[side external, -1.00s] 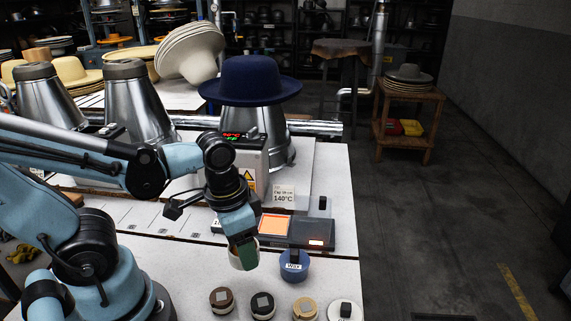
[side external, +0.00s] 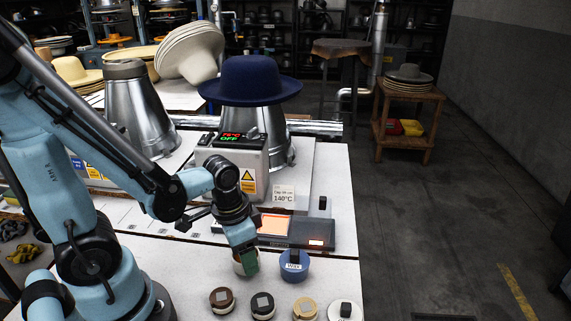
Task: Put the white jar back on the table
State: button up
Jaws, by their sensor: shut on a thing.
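Several small round tins, including a brown one (side external: 222,300) and a tan one (side external: 305,309), and a white lidded one (side external: 345,311) stand along the front. A lit orange panel (side external: 272,226) lies behind. A navy hat (side external: 249,80) sits on a metal cone. Bare tabletop lies left of the tins.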

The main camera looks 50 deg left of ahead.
aim_at(238, 261)
jog(key=shift+f, duration=0.2)
jog(key=o, duration=1.4)
jog(key=shift+f, duration=0.1)
jog(key=shift+c, duration=0.2)
jog(key=shift+s+r, duration=0.75)
jog(key=shift+r, duration=5.25)
jog(key=w+n+t, duration=0.2)
jog(key=w+t, duration=0.3)
jog(key=w, duration=0.1)
jog(key=shift+w+d+r+t, duration=0.25)
jog(key=shift+w+r+t, duration=0.15)
jog(key=shift+r, duration=0.05)
